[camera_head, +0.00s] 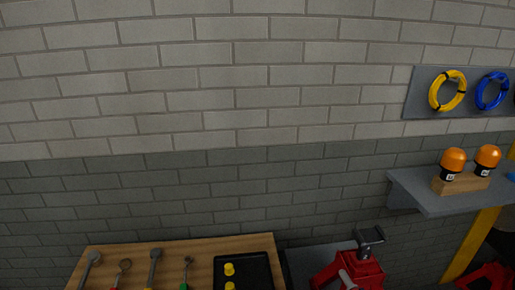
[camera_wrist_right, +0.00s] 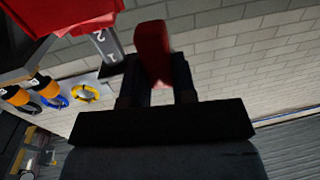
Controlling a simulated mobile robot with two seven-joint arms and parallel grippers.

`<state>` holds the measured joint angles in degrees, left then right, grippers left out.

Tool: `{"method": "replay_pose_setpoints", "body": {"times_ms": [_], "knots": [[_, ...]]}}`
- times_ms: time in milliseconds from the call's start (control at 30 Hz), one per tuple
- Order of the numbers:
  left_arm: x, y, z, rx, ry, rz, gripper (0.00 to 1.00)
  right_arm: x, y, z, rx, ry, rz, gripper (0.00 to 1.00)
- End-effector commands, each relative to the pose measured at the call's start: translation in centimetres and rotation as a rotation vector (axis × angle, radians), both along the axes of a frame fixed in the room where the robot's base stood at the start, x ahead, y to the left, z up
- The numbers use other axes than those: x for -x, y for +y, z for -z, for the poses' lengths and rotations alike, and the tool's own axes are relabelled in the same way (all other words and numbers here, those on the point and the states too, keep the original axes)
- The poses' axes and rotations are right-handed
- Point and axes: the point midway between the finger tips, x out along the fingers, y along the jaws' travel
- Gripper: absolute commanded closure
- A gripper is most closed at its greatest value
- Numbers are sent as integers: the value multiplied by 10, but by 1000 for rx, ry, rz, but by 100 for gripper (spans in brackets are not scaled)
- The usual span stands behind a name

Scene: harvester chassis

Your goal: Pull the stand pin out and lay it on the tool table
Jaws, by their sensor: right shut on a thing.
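My right gripper (camera_wrist_right: 155,85) is shut on a red piece (camera_wrist_right: 152,50), seen in the right wrist view; it looks like the grip of the stand pin. The pin's shaft is hidden, so I cannot tell whether it sits in the stand. The stand's grey post (camera_wrist_right: 108,45), marked with numbers, and its red body are just beside the fingers. In the head view the red stand (camera_head: 362,272) with a dark saddle (camera_head: 369,238) stands at the bottom. The wooden tool table (camera_head: 210,248) is left of it. No gripper shows in the head view.
Several hand tools (camera_head: 153,268) lie on the table's left part. A black tray (camera_head: 256,268) with yellow pieces (camera_head: 229,269) takes its right part. A grey wall shelf (camera_head: 430,202) with orange beacons (camera_head: 453,161) juts out at the right. Cable coils (camera_head: 447,91) hang above it.

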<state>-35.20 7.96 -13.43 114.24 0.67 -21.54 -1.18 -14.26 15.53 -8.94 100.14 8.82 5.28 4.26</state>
Motion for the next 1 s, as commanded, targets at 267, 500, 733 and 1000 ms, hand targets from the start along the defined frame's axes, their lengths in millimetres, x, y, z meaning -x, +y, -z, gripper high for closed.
{"method": "replay_pose_setpoints", "body": {"times_ms": [267,500,733,1000], "knots": [[-1,4,-23,-6,-4,-6,57,16,50,-118,13,1,69,100],[0,5,-28,-6,-1,-9,57,27,48,-172,5,-21,183,100],[1,4,-28,-5,1,-9,57,30,46,-179,2,-25,206,100],[1,2,-28,-3,2,-7,57,29,46,-178,5,-26,204,100]]}}
